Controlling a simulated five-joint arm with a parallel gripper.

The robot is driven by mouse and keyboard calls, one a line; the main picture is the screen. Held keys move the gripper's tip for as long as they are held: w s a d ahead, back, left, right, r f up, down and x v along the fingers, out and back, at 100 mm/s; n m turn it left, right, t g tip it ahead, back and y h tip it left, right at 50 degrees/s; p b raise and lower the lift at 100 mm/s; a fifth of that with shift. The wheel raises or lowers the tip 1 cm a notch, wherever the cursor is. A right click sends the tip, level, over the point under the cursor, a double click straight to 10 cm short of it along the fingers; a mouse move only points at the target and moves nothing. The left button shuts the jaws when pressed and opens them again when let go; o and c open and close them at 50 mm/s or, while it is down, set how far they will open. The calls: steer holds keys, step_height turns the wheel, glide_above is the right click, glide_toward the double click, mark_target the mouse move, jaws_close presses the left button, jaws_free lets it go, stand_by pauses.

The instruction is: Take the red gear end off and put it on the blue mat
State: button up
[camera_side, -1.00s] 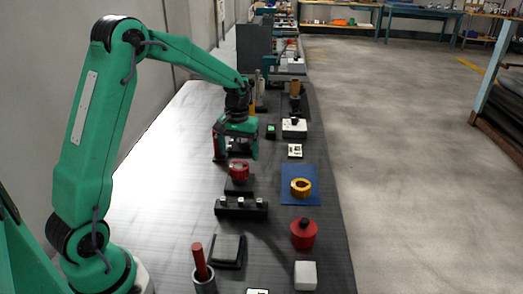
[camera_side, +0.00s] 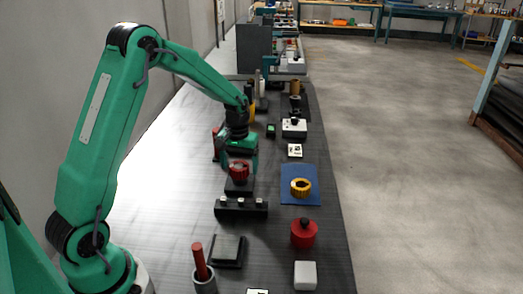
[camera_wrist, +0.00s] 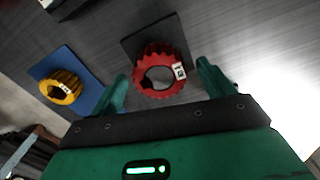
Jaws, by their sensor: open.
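The red gear end (camera_side: 238,171) is a toothed ring with a white label, seated on a dark block (camera_side: 239,187). It also shows in the wrist view (camera_wrist: 160,58), with a dark plate (camera_wrist: 150,36) behind it. My gripper (camera_side: 240,160) is open just behind and above the red gear. In the wrist view its two green fingers (camera_wrist: 160,82) stand apart on either side of the gear's near edge, with nothing held. The blue mat (camera_side: 299,198) lies to the right of the gear, with a yellow gear ring (camera_side: 301,187) on it.
A black rack with several pale pegs (camera_side: 241,207) stands in front of the gear block. A red lidded pot (camera_side: 303,233) and a white block (camera_side: 305,275) stand at the front right. A white box with a dark knob (camera_side: 294,128) is behind the mat. Bare mat shows around the yellow ring.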

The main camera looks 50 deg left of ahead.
steer(key=c, duration=1.3)
steer(key=shift+r, duration=0.25)
steer(key=shift+r, duration=0.55)
steer(key=r, duration=0.3)
steer(key=shift+d+r, duration=0.1)
steer(key=shift+d, duration=0.3)
steer(key=s+d+r, duration=0.1)
steer(key=d+r, duration=0.1)
steer(key=d, duration=0.1)
steer(key=s+d+r, duration=0.1)
steer(key=d+r, duration=0.1)
steer(key=d, duration=0.2)
steer(key=s+d+r, duration=0.1)
steer(key=d+r, duration=0.1)
steer(key=d, duration=0.1)
steer(key=shift+d+r, duration=0.15)
steer(key=shift+d, duration=0.1)
steer(key=shift+f, duration=2.6)
